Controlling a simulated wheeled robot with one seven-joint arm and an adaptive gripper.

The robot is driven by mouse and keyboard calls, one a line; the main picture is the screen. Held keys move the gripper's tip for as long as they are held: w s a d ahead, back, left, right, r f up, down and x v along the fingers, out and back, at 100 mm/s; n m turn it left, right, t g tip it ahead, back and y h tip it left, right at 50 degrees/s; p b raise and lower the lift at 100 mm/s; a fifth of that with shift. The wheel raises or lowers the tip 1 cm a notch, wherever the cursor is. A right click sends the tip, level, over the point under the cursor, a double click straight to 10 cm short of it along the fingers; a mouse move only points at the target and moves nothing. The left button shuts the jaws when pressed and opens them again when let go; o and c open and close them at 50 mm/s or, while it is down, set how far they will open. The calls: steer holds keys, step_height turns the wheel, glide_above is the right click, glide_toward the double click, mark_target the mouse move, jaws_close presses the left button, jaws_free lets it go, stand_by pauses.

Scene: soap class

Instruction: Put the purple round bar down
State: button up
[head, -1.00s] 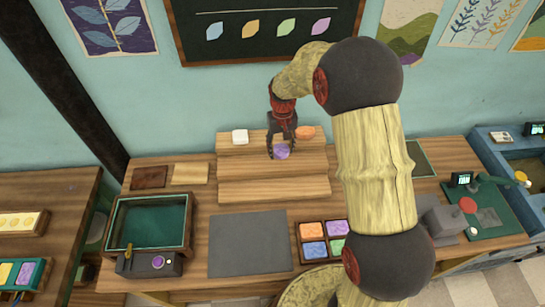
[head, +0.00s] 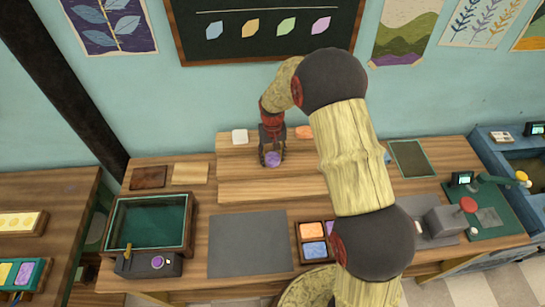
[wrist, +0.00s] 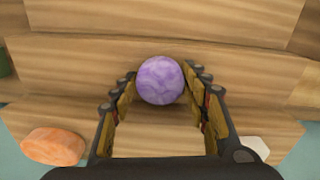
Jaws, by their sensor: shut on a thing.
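A white bar (head: 240,136) and an orange bar (head: 304,132) sit on the top step, either side of my gripper. The lower step is clear. A grey mat (head: 247,244), a green-lined tray (head: 150,222) and a box of coloured bars (head: 313,231) stand in front.

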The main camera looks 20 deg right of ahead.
steer(key=o, duration=1.2)
steer(key=shift+f, duration=0.15)
steer(key=shift+c, duration=0.2)
step_height(320, 180, up, 13)
step_height(320, 180, up, 7)
steer(key=t, duration=0.1)
glide_above(273, 158)
steer(key=s, duration=0.3)
steer(key=s+r+t, duration=0.2)
steer(key=s+r, duration=0.8)
steer(key=s+r+n+t, duration=0.1)
steer(key=s+r+t, duration=0.1)
steer(key=s, duration=1.7)
steer(key=shift+a+r+t+p, duration=0.2)
steer(key=shift+r+t+p, duration=0.15)
steer(key=shift+r, duration=0.5)
